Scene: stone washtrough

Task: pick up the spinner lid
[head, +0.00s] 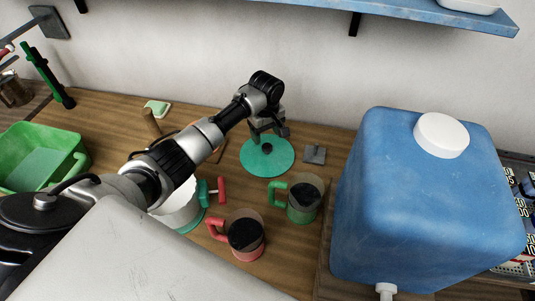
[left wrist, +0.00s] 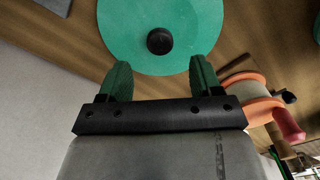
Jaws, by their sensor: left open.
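The spinner lid (head: 280,165) is a flat teal-green disc with a small dark knob (head: 266,148) at its middle. It lies on the wooden counter near the wall. It also shows in the left wrist view (left wrist: 125,30), with the knob just beyond my fingertips. My left gripper (head: 268,136) is over the lid's far part, close to the knob. In the left wrist view, its two green fingers (left wrist: 161,66) are spread apart with nothing between them. I cannot tell the exact height above the lid. My right gripper is not in view.
A green mug (head: 305,199), a red mug (head: 246,236) and a grey square (head: 314,154) are near the lid. A big blue container (head: 400,190) stands at right. A white pot (head: 178,208) is partly behind my arm. A green basin (head: 40,155) is at left. A blue shelf (head: 420,15) hangs above.

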